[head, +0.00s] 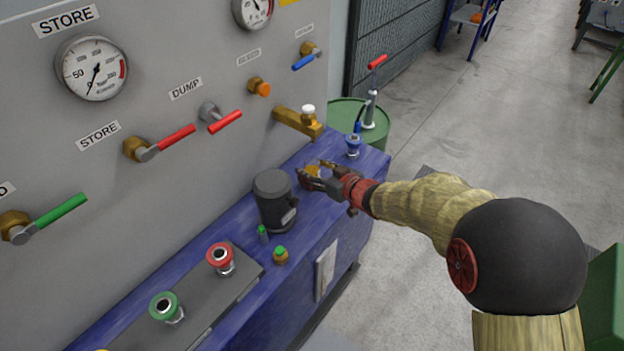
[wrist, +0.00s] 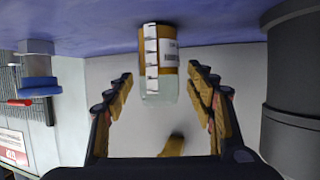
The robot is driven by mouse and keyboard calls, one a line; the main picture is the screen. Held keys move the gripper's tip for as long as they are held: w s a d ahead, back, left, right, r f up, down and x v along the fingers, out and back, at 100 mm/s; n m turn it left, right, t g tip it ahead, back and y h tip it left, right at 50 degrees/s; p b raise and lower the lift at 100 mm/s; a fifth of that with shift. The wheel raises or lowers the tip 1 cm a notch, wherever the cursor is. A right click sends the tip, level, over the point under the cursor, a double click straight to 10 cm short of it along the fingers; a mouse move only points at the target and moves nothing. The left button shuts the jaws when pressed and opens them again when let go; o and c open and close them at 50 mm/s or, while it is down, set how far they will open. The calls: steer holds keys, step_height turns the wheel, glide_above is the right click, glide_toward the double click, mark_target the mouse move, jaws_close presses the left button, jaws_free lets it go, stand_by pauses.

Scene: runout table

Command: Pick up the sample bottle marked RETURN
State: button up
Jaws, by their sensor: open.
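A small sample bottle with an amber band and a white label (wrist: 152,48) stands on the blue bench, inverted in the wrist view. Its lettering is too small to read, so I cannot tell whether it says RETURN. In the head view it shows as an amber patch (head: 313,170), partly hidden by my gripper (head: 308,178). My gripper is open, with one finger on each side of the bottle's line in the wrist view (wrist: 160,78). The bottle appears ahead of the fingertips, with gaps on both sides. A green-capped amber bottle (head: 280,257) and a slim green-topped item (head: 263,234) stand nearer.
A dark grey canister (head: 273,200) stands close to my gripper, and at right in the wrist view (wrist: 290,90). A brass tap (head: 298,122) juts from the panel above the bench (head: 222,302). A blue knob (head: 353,146) stands at the bench's far end.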

steer(key=shift+w+a+f, duration=0.15)
steer(key=shift+w+a, duration=0.2)
steer(key=shift+w, duration=0.2)
steer(key=shift+c, duration=0.3)
steer(key=c, duration=1.1)
steer(key=shift+c, duration=0.7)
